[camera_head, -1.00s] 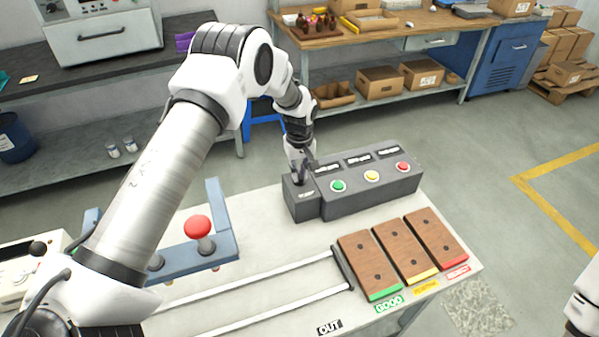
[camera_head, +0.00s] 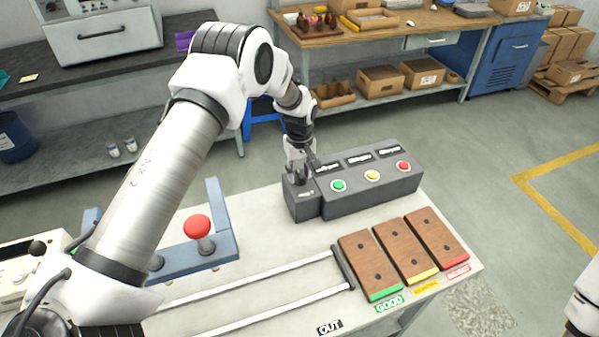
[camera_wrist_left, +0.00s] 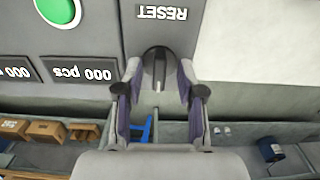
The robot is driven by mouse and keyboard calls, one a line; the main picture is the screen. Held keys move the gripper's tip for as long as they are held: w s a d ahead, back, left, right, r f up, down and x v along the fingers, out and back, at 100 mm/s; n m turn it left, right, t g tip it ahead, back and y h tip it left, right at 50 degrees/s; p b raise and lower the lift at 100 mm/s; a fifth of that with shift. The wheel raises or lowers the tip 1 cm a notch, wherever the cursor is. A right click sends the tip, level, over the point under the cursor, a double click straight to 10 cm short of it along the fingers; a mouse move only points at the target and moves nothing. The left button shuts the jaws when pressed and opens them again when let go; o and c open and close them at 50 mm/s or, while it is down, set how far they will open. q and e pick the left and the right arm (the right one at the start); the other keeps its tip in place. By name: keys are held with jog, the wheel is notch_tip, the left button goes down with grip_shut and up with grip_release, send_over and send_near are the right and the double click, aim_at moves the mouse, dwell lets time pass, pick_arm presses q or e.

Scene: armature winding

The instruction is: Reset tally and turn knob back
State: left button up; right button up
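The dark grey tally box (camera_head: 375,188) stands at the back of the white table. It has a green button (camera_head: 338,186), a yellow button (camera_head: 372,175) and a red button (camera_head: 403,166), each below a black display. In the left wrist view two displays (camera_wrist_left: 88,70) read "000 pcs". The reset knob (camera_wrist_left: 158,60) is a dark lever on the box's end section, beside the word RESET. My left gripper (camera_head: 302,172) is at this knob. In the left wrist view my left gripper (camera_wrist_left: 160,92) is open, its fingers apart on both sides of the knob. My right gripper is out of view.
Three wooden plates (camera_head: 402,252) with green, yellow and red ends lie in front of the box. A blue fixture with a red ball knob (camera_head: 197,228) and two light rails (camera_head: 250,292) are to the left. Workbenches stand behind.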

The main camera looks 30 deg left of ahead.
aim_at(300, 174)
pick_arm(q)
notch_tip(300, 174, up, 12)
dwell(0.3)
jog(key=shift+f, duration=0.1)
